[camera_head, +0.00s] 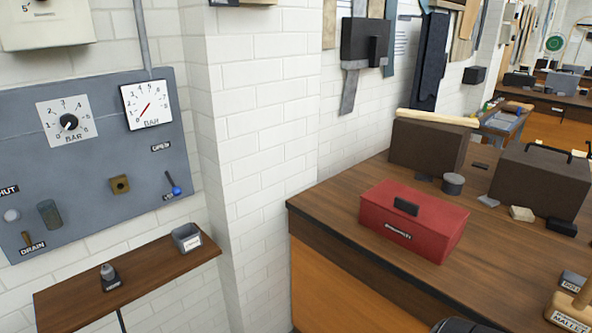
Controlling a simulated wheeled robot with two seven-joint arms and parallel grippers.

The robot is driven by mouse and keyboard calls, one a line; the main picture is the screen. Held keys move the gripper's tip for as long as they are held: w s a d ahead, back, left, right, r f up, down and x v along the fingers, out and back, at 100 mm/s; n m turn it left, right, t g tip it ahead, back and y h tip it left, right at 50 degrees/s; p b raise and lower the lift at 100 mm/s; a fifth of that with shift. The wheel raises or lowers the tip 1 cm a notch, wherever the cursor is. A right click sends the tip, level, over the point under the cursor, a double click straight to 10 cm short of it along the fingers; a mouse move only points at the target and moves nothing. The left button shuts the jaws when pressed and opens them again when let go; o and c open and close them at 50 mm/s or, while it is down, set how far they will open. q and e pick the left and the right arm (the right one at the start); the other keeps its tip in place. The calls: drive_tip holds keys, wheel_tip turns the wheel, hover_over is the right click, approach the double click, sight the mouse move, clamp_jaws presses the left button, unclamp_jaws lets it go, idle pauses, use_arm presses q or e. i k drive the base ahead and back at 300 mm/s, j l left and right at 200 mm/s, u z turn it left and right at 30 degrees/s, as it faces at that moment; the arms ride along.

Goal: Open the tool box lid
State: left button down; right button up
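A red tool box (412,229) sits on the wooden workbench (330,232) near its left end. Its lid (422,203) is shut, with a black handle (406,206) on top.
Brown boxes (539,180) stand behind the tool box, with a grey cylinder (453,183) between. A mallet (572,308) lies at the right front. A gauge panel (95,150) and a small shelf (135,268) are at left. The bench in front of the tool box is clear.

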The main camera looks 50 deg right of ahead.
sight(443, 218)
drive_tip(key=z, duration=2.25)
